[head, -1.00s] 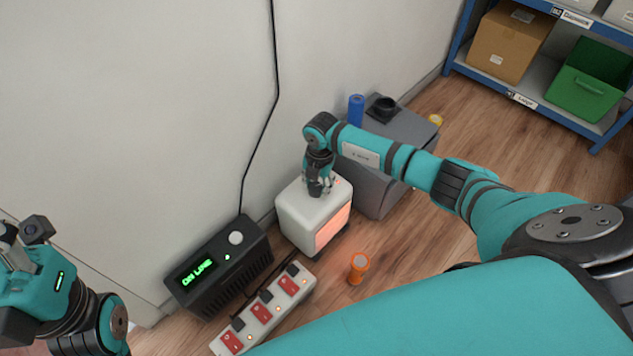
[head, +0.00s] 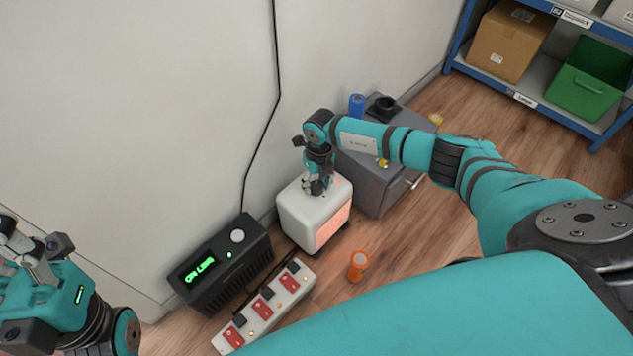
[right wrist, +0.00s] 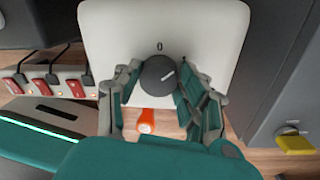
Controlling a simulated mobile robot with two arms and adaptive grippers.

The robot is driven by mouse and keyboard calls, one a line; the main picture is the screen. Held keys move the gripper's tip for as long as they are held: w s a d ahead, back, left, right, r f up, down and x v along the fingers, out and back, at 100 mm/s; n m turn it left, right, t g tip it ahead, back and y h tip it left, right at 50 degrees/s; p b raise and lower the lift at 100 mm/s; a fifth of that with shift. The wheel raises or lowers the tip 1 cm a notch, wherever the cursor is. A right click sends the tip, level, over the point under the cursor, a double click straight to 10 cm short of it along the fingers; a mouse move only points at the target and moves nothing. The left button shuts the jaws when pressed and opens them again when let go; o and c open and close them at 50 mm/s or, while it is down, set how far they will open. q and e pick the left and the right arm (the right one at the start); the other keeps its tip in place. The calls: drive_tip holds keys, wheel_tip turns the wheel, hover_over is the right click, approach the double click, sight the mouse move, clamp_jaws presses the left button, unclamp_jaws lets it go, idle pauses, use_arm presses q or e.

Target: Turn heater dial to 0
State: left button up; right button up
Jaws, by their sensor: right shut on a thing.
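The heater (head: 300,218) is a white box with a glowing orange front, standing on the floor by the wall. Its dark round dial (right wrist: 152,72) shows in the right wrist view on the white top. The dial's white pointer line aims right and slightly up, away from the printed 0 (right wrist: 159,47) above it. My right gripper (head: 316,187) reaches down onto the heater top. It is shut on the dial, with a finger on each side in the right wrist view (right wrist: 158,88). My left gripper (head: 35,245) is at the left edge, away from the heater; its jaw opening is unclear.
A black box with green lettering (head: 228,262) and a power strip with red switches (head: 272,298) lie left of the heater. An orange cylinder (head: 358,266) stands in front. A grey cabinet (head: 375,185) is close on the right. A blue shelf (head: 540,85) stands farther back.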

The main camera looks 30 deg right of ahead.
sight(316, 183)
drive_tip(key=n, duration=0.4)
drive_tip(key=shift+n, duration=0.3)
drive_tip(key=n+b, duration=0.1)
drive_tip(key=n, duration=0.3)
drive_tip(key=shift+n, duration=0.4)
drive_tip(key=o, duration=1.2)
drive_tip(key=shift+a, duration=0.1)
drive_tip(key=r, duration=1.2)
drive_tip(key=shift+w+d, duration=0.25)
drive_tip(key=shift+w, duration=0.05)
